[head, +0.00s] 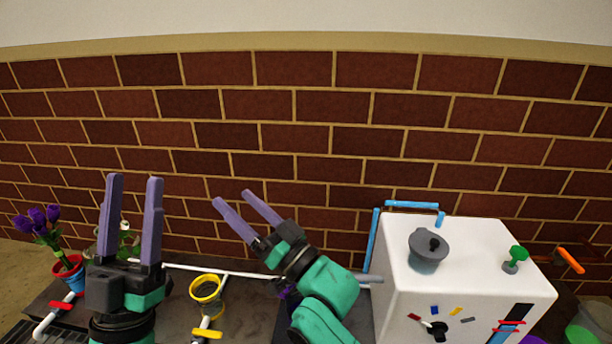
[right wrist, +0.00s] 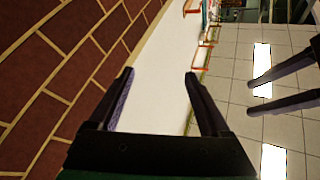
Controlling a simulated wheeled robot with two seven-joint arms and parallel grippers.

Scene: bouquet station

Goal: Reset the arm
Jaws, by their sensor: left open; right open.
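My left gripper (head: 132,205) points up at the left of the head view. Its two purple fingers are apart with nothing between them. My right gripper (head: 232,200) is near the middle, tilted up and to the left, open and empty. In the right wrist view the fingers of my right gripper (right wrist: 160,88) are apart, with only wall behind them. The fingers of my left gripper (right wrist: 285,85) show at the right edge of that view. Both grippers are raised in front of the brick wall and touch no object.
Purple flowers (head: 38,222) stand in a red and blue pot (head: 69,270) at the far left. A yellow-rimmed ring holder (head: 206,288) is on the dark counter (head: 180,300) between my arms. A white box (head: 470,255) with a grey pot (head: 428,252) stands right of my right arm.

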